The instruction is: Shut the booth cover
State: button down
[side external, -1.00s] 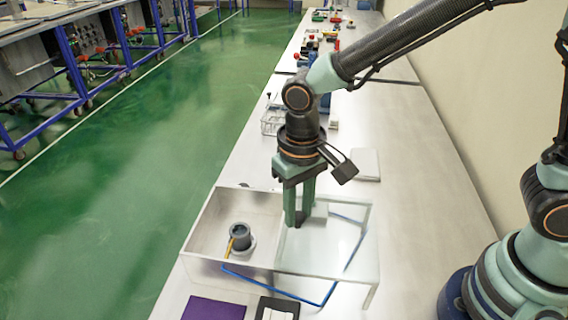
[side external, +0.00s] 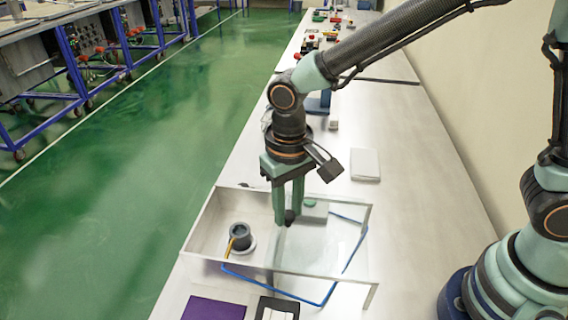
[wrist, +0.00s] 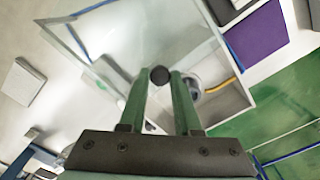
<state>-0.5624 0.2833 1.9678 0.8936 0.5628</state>
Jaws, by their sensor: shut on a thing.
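The booth (side external: 205,225) is a pale open-topped box in the side external view, and its wall also shows in the wrist view (wrist: 232,105). Its clear cover (side external: 325,245) extends to the right, leaving the left part uncovered. My gripper (side external: 288,218) points down over the cover's left part. Its green fingers are shut on a small dark knob (wrist: 159,75), which sits between the fingertips in the wrist view. A dark grey cup (side external: 240,236) on a pale round base stands inside the booth, beside a yellow stick (side external: 230,248).
Blue strips (side external: 300,294) show on the table around and beneath the cover. A purple pad (side external: 213,308) and a black-framed item (side external: 277,308) lie in front. A pale flat block (side external: 365,164) lies behind, to the right. The table is clear to the right.

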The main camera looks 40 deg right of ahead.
jog(key=w+a, duration=1.1)
jog(key=shift+r, duration=0.1)
jog(key=c, duration=0.6)
grip_release()
notch_tip(320, 180, up, 12)
dwell(0.4)
